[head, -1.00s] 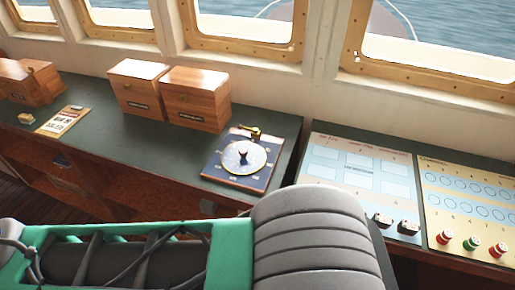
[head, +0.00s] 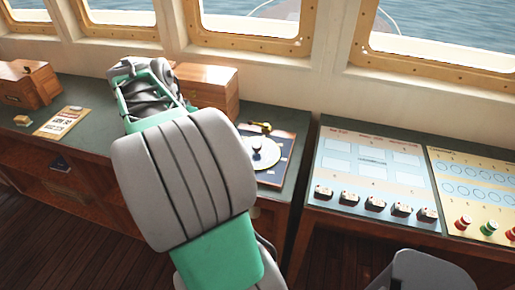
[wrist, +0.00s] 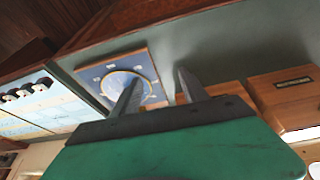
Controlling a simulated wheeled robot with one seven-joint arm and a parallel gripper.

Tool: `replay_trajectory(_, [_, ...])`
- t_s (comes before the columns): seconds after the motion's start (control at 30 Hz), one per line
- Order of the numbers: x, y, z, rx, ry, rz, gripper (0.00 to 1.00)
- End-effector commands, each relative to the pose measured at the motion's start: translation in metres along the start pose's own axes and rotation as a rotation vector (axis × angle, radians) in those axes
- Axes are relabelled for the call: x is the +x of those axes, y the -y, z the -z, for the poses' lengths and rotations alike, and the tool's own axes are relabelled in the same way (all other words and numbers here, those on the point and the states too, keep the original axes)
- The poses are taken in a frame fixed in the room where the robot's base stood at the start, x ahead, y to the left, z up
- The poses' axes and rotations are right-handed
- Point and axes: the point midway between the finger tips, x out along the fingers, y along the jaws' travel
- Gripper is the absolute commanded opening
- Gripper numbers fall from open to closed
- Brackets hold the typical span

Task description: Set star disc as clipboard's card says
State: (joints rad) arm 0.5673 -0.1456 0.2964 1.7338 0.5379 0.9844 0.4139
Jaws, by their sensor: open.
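The star disc (head: 266,151) is a pale round dial with a dark centre knob on a dark blue board (head: 275,178). A brass piece (head: 260,127) sits at the board's back edge. My arm covers the board's left part in the head view. The clipboard (head: 62,121), with a printed card too small to read surely, lies on the counter at left. In the wrist view my gripper (wrist: 156,84) is open and empty. Its left finger overlaps the disc (wrist: 112,84) in the picture. I cannot tell its height above it. The fingertips are hidden in the head view.
Wooden boxes (head: 212,88) stand behind my arm; another (head: 28,84) is at far left. A small block (head: 22,120) lies by the clipboard. Right of a gap is a desk with a pale blue panel (head: 372,160) holding several dark blocks, and a yellow panel (head: 475,190) with coloured pieces.

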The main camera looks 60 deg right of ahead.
Motion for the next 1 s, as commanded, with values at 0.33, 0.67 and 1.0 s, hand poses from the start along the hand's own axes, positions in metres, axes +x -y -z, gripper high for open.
replay_trajectory(0.33, [0.092,-0.114,0.103,0.693,-0.031,-0.250,0.52])
replay_trajectory(0.67, [0.146,-0.126,0.100,0.686,-0.031,-0.247,0.52])
replay_trajectory(1.0, [0.158,-0.127,0.099,0.683,-0.032,-0.243,0.52])
